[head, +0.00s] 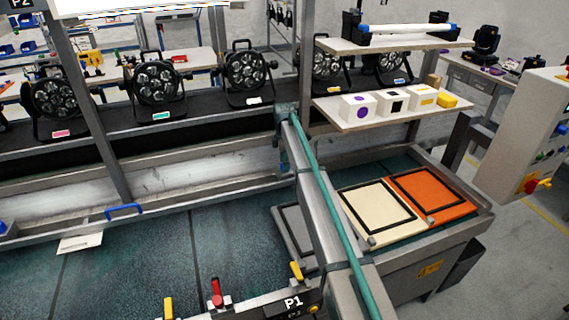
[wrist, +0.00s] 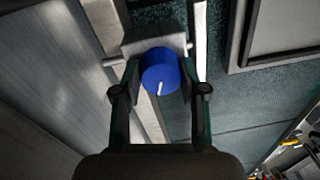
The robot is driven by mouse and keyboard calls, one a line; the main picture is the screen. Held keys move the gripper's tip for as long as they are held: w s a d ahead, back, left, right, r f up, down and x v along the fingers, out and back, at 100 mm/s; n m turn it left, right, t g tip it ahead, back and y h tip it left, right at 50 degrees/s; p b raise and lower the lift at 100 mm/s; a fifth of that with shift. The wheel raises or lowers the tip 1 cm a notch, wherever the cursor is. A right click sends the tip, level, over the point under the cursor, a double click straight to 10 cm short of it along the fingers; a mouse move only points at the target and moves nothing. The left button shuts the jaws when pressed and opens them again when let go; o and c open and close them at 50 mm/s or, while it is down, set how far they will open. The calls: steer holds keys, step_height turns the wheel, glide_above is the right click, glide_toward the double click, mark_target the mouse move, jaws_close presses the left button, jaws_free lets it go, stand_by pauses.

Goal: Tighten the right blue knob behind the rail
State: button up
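In the wrist view, the blue knob (wrist: 160,72) is a short round cylinder with a white pointer line on its face. It sits on a grey block (wrist: 150,38) by a metal rail. My gripper (wrist: 160,70) has one dark finger on each side of the knob, its tips level with it. The fingers are spread about as wide as the knob; whether they touch it I cannot tell. In the head view, my arm reaches to the rail (head: 200,192) and hides the knob and the fingers.
A blue handle (head: 124,211) stands on the rail to the left. Par cans (head: 157,88) line the shelf behind. Cream (head: 378,212) and orange (head: 432,192) trays lie right of my arm. A shelf with white boxes (head: 358,107) is close to the right.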

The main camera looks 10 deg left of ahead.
steer(key=shift+c, duration=1.3)
